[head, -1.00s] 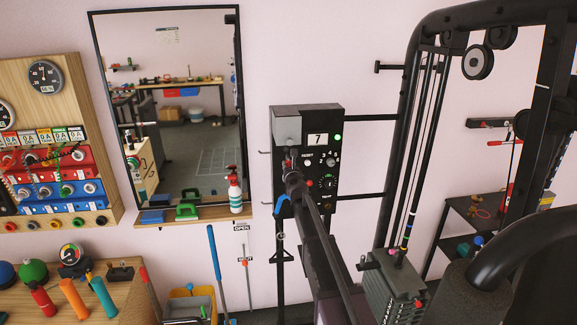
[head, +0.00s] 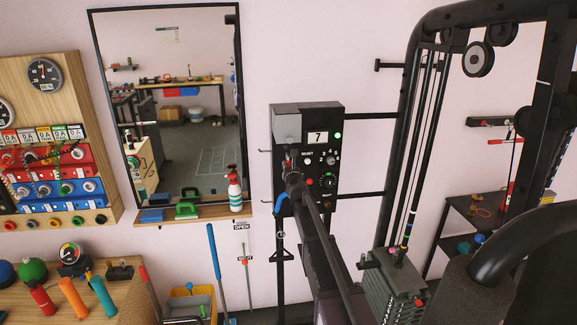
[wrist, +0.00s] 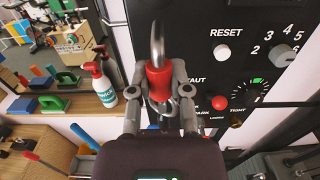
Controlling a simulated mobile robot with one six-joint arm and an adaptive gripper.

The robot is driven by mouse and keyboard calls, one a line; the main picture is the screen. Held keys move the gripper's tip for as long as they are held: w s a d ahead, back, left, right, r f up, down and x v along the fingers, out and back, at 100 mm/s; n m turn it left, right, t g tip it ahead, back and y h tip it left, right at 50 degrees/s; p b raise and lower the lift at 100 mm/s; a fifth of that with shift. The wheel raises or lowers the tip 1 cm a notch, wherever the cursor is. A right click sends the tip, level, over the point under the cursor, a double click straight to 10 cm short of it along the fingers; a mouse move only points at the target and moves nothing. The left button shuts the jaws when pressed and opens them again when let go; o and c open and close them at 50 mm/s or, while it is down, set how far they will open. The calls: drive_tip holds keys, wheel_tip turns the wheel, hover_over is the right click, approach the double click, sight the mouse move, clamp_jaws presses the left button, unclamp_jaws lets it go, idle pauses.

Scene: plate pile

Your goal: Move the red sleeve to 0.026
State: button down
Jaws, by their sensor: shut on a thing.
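The red sleeve (wrist: 158,78) sits on a curved metal hook or shackle in the middle of the wrist view. My gripper (wrist: 159,96) has a finger on each side of the sleeve and is shut on it. The hook's bright loop rises above the sleeve, and a metal loop shows below it. The black control box (head: 325,175) with the number 7 and a green light is behind my gripper. Its dial and a red button (wrist: 219,102) are right of the sleeve in the wrist view. In the head view my arm hides most of the sleeve. I cannot read a sleeve scale.
A spray bottle (head: 235,188) and a green-handled block (head: 187,210) stand on the shelf under the mirror (head: 185,105). A black frame with cables and a weight stack (head: 395,280) is to the right. A wooden bench with tools (head: 75,290) is at lower left.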

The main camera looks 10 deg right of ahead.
drive_tip(key=shift+f+b, duration=0.7)
drive_tip(key=shift+f, duration=0.05)
drive_tip(key=shift+c, duration=2.4)
unclamp_jaws()
drive_tip(key=shift+w, duration=0.1)
drive_tip(key=s, duration=1.2)
